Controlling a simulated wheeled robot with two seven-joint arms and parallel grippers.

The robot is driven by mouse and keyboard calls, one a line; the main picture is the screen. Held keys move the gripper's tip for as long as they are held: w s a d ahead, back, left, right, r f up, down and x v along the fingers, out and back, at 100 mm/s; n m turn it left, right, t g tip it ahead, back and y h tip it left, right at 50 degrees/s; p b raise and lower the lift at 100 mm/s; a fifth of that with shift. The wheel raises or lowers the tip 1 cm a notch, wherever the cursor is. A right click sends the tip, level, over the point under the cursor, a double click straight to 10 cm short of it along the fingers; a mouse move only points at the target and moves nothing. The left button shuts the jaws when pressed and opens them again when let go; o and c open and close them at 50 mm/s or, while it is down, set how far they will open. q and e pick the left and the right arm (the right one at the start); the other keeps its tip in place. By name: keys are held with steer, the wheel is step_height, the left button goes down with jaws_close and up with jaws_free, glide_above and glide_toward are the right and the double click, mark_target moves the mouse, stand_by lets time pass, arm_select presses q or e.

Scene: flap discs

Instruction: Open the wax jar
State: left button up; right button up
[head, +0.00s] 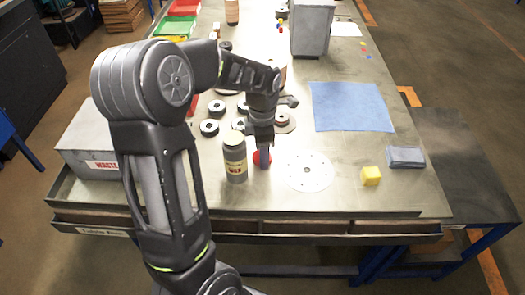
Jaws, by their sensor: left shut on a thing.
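The wax jar (235,163) stands upright on the workbench, dark with a cream label reading WAX. Its top (233,138) is cream coloured, with no red lid on it. My left gripper (263,156) points down just right of the jar. It is shut on a red round lid (257,160), which is at or just above the bench top; I cannot tell if it touches. The gripper fingers hide part of the lid. My right gripper is not in view.
A white perforated disc (308,171) lies right of the lid. A waste box (90,145) stands left. Several dark discs (209,127) lie behind the jar.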

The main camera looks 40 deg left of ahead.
arm_select(q)
steer(key=shift+f, duration=0.2)
steer(key=o, duration=1.5)
steer(key=shift+r, duration=0.1)
steer(key=shift+o, duration=0.2)
step_height(320, 180, up, 12)
steer(key=shift+r, duration=0.15)
